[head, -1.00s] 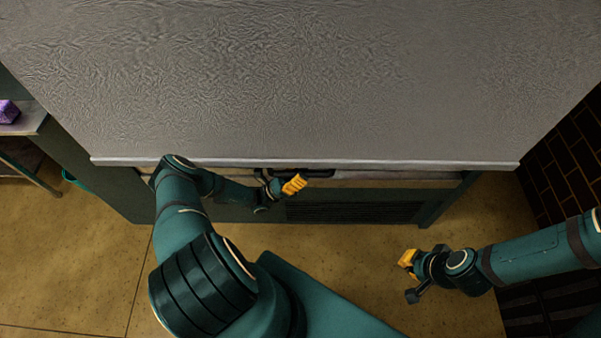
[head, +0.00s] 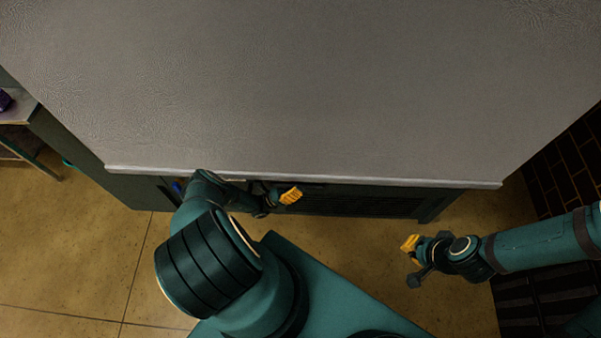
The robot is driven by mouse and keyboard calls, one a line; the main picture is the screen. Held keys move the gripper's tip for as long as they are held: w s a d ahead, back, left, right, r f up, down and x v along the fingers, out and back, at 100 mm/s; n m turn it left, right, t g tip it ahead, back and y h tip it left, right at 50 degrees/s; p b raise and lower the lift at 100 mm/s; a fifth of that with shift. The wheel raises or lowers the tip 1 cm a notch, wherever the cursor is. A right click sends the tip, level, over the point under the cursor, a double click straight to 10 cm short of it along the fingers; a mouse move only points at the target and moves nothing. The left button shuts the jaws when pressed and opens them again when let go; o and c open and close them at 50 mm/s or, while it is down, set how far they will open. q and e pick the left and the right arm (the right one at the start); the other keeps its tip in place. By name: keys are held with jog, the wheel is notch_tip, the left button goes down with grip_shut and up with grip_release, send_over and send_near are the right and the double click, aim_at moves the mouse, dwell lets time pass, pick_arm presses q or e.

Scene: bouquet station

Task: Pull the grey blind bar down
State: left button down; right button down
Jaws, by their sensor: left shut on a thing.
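The grey blind (head: 310,90) hangs as a wide sheet across the upper part of the head view. Its pale grey bar (head: 400,181) runs along the lower edge, a little tilted in the picture. My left gripper (head: 290,195), with yellow fingers, is at the bar's middle, just below it in the picture. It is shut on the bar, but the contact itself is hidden. My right gripper (head: 411,254) is apart from the bar, at the lower right over the floor. Its finger gap is too small to make out.
A dark green cabinet (head: 437,203) stands behind and below the blind, mostly covered by it. A side shelf (head: 20,106) with a purple object (head: 5,100) is at the far left. A dark brick wall (head: 570,160) is at the right. The tan floor (head: 80,255) is clear at the left.

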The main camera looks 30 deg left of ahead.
pick_arm(q)
jog(key=shift+f, duration=0.65)
jog(key=c, duration=0.9)
grip_release()
